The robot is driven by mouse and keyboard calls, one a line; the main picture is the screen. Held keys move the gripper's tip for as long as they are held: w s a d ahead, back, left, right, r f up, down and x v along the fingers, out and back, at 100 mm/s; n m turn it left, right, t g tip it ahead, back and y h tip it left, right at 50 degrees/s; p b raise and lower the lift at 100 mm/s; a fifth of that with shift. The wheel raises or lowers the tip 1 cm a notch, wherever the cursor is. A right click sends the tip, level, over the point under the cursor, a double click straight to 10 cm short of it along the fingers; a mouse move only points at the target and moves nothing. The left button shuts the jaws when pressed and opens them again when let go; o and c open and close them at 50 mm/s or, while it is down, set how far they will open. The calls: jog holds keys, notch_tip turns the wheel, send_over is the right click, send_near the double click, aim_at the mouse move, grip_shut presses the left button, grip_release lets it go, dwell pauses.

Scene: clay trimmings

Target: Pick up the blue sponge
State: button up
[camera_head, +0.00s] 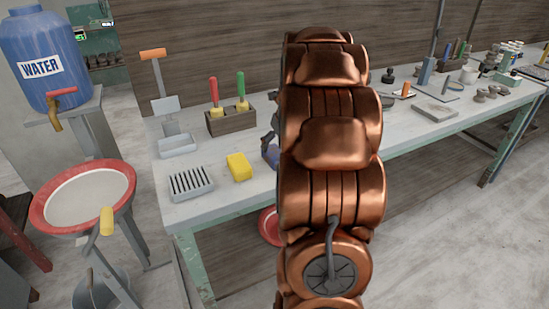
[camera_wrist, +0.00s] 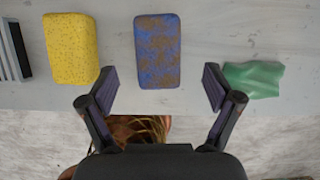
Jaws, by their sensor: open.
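The blue sponge (camera_wrist: 158,50) lies flat on the workbench in the wrist view, blue with brownish stains. In the head view only a bluish edge of it (camera_head: 270,153) shows beside my copper arm, which hides the rest. My gripper (camera_wrist: 158,88) is open and empty in the wrist view. Its two fingers are spread wider than the sponge, one to each side of the sponge's near end. I cannot tell its height above the bench. In the head view the gripper is mostly hidden behind my arm.
A yellow sponge (camera_wrist: 71,48) lies left of the blue one, and a crumpled green cloth (camera_wrist: 252,79) lies to the right. A slatted grey rack (camera_head: 191,183) stands farther left on the workbench (camera_head: 215,205). A wooden tool box (camera_head: 230,122) holds brushes behind. The bench's front edge is close to the fingers.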

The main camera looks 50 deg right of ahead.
aim_at(275, 152)
jog(key=x, duration=0.3)
jog(key=p+x, duration=0.1)
jog(key=x, duration=0.1)
jog(key=shift+s+a+f, duration=0.15)
jog(key=shift+a, duration=0.05)
jog(key=shift+w+d+f, duration=0.1)
jog(key=shift+w+f, duration=0.15)
jog(key=shift+f, duration=0.25)
jog(key=c, duration=1)
jog(key=shift+r, duration=0.1)
jog(key=shift+r+b, duration=0.35)
jog(key=shift+r, duration=1.4)
jog(key=s+a, duration=0.1)
jog(key=s, duration=0.4)
jog(key=s+r+b, duration=0.1)
jog(key=s, duration=0.4)
jog(key=s+a+b, duration=0.1)
jog(key=s, duration=0.4)
jog(key=shift+s+a+r, duration=0.2)
jog(key=shift+s+a, duration=0.15)
jog(key=shift+s, duration=0.05)
jog(key=o, duration=0.3)
jog(key=c, duration=0.4)
